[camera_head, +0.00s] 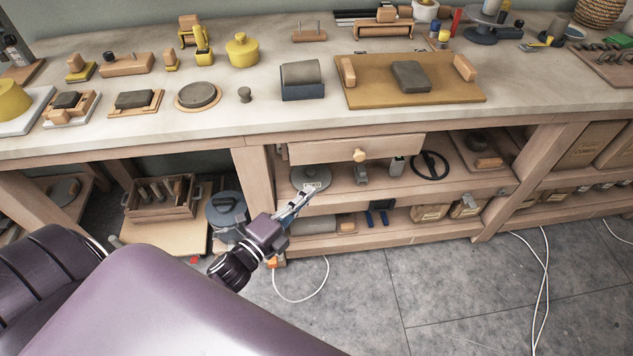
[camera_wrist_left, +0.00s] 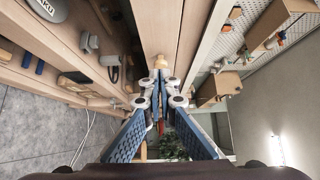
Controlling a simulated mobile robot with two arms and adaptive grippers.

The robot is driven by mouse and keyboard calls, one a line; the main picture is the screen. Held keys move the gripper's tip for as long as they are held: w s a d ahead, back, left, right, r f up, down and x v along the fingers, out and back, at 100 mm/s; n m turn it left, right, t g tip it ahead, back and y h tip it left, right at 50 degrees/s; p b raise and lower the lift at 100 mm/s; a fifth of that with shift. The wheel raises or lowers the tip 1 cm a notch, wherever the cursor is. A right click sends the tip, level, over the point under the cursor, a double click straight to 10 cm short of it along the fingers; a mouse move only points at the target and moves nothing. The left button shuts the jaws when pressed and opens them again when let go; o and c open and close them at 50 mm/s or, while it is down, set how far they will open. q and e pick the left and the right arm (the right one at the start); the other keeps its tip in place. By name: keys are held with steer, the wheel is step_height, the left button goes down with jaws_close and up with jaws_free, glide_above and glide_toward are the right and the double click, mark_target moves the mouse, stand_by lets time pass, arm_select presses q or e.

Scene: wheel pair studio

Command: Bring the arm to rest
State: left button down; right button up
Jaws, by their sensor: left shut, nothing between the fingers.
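My left gripper (camera_head: 299,207) shows in the head view, in front of the lower shelves of the workbench, below the drawer. Its arm is purple and comes in from the lower left. The fingers are shut and hold nothing. In the left wrist view the two blue-padded fingers (camera_wrist_left: 160,88) meet at their tips, with the bench front beyond them. My right gripper is in neither view.
The wooden workbench (camera_head: 215,133) runs across the view, with tools and blocks on top. Its drawer (camera_head: 330,152) has a round knob (camera_head: 360,155). A blue-grey pot (camera_head: 227,210) stands left of the gripper. White cables (camera_head: 540,290) lie on the grey floor, which is otherwise largely clear.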

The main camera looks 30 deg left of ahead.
arm_select(q)
steer(key=s+f+n+g+y, duration=0.2)
steer(key=s+f+n+g, duration=0.35)
steer(key=f, duration=1.05)
steer(key=s+f+n+g+y, duration=0.1)
steer(key=s+f+n+g, duration=0.2)
steer(key=s+f+n, duration=0.85)
steer(key=s+d+f+g, duration=0.1)
steer(key=s+f+g, duration=0.3)
steer(key=s+f, duration=0.5)
steer(key=s+d+f+g, duration=0.1)
steer(key=s+f+g, duration=0.3)
steer(key=s+f, duration=0.5)
steer(key=s, duration=0.6)
steer(key=shift+d+n, duration=0.25)
steer(key=shift+n, duration=0.15)
steer(key=shift+s, duration=0.1)
